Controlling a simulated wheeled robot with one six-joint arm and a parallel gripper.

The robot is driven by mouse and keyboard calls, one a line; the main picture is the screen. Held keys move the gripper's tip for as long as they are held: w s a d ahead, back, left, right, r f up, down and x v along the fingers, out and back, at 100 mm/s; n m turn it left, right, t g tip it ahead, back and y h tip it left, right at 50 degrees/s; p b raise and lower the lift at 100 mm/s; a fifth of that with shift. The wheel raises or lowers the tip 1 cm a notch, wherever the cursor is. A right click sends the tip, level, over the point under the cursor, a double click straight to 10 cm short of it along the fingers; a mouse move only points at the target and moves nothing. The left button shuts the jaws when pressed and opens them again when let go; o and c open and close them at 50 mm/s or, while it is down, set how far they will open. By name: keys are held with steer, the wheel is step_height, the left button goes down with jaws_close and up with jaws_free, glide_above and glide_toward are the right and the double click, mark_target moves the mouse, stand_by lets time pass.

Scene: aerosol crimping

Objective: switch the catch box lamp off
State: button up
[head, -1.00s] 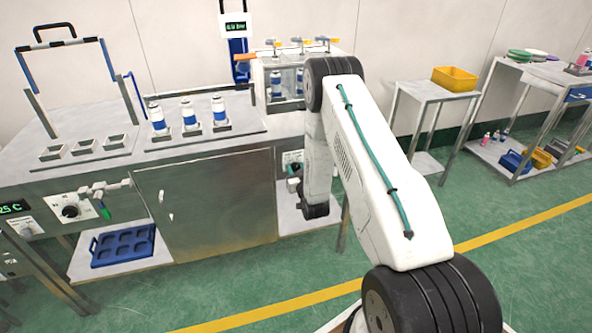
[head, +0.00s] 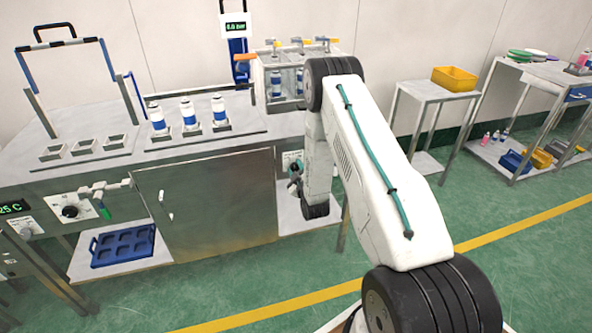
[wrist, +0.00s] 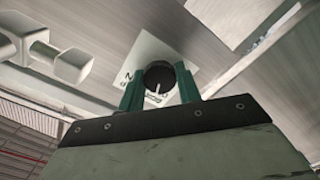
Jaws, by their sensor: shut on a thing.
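A black rotary knob (wrist: 158,73) with a white pointer mark sits on a white label plate (wrist: 150,52) in the wrist view. My gripper (wrist: 158,88) has its two green fingers on either side of the knob, shut on it. In the head view the label plate (head: 290,157) is on the bench front, right of the cabinet door. My gripper (head: 295,180) shows there only as a small dark part, mostly hidden by my arm. The knob is hidden in that view. I cannot tell where the lamp itself is.
A bench (head: 60,170) carries three blue-and-white cans and, at its right end, a clear-walled box (head: 262,82) with more cans. A second knob (head: 69,211) is at the left. A blue tray (head: 122,246) lies below. Green floor at the right is open.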

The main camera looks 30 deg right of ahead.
steer(key=shift+n, duration=1)
steer(key=o, duration=1)
steer(key=shift+c, duration=0.2)
steer(key=v, duration=0.7)
steer(key=shift+s+a, duration=0.2)
steer(key=shift+s, duration=0.2)
